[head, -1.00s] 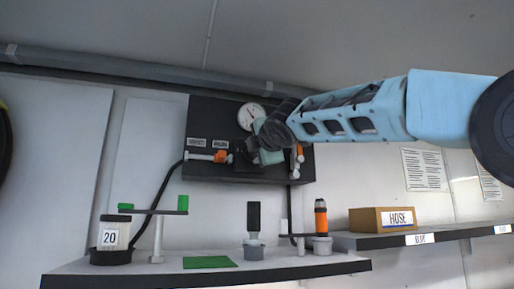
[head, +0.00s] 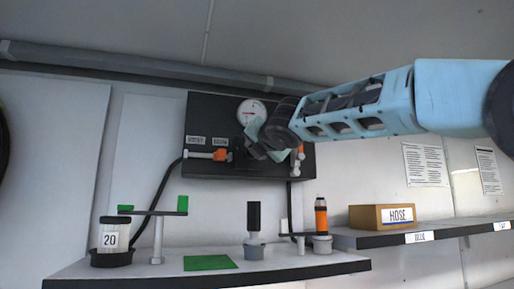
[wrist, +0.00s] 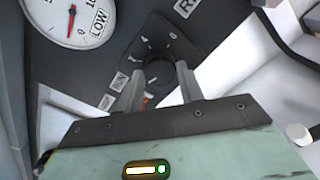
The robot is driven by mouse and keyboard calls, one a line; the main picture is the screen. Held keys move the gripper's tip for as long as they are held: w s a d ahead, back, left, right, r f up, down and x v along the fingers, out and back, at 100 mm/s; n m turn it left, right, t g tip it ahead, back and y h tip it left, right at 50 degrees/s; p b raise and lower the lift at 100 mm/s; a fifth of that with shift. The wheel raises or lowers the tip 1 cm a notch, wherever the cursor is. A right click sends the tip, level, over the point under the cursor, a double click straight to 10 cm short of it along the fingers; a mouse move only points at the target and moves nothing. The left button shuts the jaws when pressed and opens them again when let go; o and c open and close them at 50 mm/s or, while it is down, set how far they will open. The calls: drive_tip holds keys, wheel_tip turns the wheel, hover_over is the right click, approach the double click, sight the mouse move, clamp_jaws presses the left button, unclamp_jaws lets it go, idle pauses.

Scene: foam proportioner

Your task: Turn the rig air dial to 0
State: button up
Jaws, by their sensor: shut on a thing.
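The rig air dial (wrist: 160,72) is a dark round knob on a dark plate with small white markings around it. One mark near the plate's top looks like a 0; the others are hard to read. My gripper (wrist: 160,88) has one finger on each side of the knob and is shut on it. In the head view my gripper (head: 256,142) is at the black panel (head: 225,112), and it hides the dial there. The knob's pointer direction cannot be made out.
A white gauge (wrist: 72,14) with a red needle and a LOW label is beside the dial; it also shows in the head view (head: 251,111). Orange-handled valves (head: 221,155) sit on the panel. Below, a shelf (head: 165,268) holds a jar marked 20 (head: 110,240) and other fittings.

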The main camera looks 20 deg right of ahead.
drive_tip(key=shift+f, duration=0.1)
idle(0.3)
drive_tip(key=o, duration=1)
drive_tip(key=s+b, duration=0.6)
drive_tip(key=s, duration=1.1)
drive_tip(key=shift+s, duration=0.2)
